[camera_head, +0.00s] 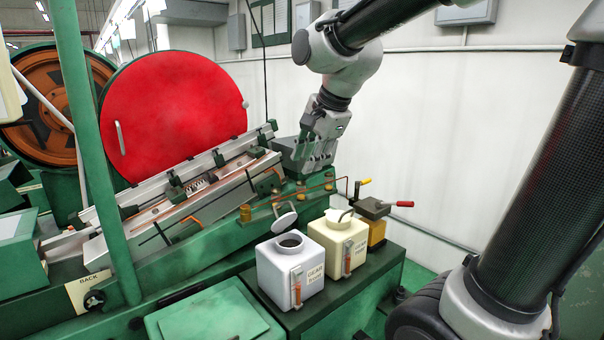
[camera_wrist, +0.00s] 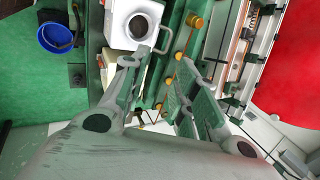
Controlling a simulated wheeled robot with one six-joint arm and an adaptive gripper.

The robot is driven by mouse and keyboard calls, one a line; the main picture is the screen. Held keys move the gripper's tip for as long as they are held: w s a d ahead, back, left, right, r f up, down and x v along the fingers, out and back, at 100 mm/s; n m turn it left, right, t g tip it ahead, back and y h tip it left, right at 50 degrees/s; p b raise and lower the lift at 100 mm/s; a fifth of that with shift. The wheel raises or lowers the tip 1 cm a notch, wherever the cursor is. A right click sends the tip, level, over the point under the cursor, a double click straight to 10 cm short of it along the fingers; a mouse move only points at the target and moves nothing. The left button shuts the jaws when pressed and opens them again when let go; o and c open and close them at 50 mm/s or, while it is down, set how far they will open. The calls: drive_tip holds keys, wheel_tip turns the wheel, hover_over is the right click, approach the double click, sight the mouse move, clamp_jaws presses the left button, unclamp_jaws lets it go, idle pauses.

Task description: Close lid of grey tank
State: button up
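The pale grey tank (camera_head: 290,272) stands on a green bench in the head view, its round mouth uncovered. Its round lid (camera_head: 285,221) is tilted up behind the mouth. In the wrist view the tank (camera_wrist: 117,32) shows at the top, with its dark opening facing me; I cannot clearly make out the lid there. My gripper (camera_head: 318,162) is above and behind the tank, apart from it, pointing down. In the wrist view the fingers of my gripper (camera_wrist: 158,78) are spread, with nothing held between them.
A cream tank (camera_head: 344,246) stands right beside the grey one. Behind it are an orange container (camera_head: 377,232) and red- and yellow-handled levers (camera_head: 385,203). A green machine with a big red disc (camera_head: 175,115) fills the left. A blue bucket (camera_wrist: 60,32) is on the floor.

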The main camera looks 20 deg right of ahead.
drive_tip(key=v, duration=0.4)
drive_tip(key=shift+r, duration=0.15)
drive_tip(key=shift+c, duration=0.2)
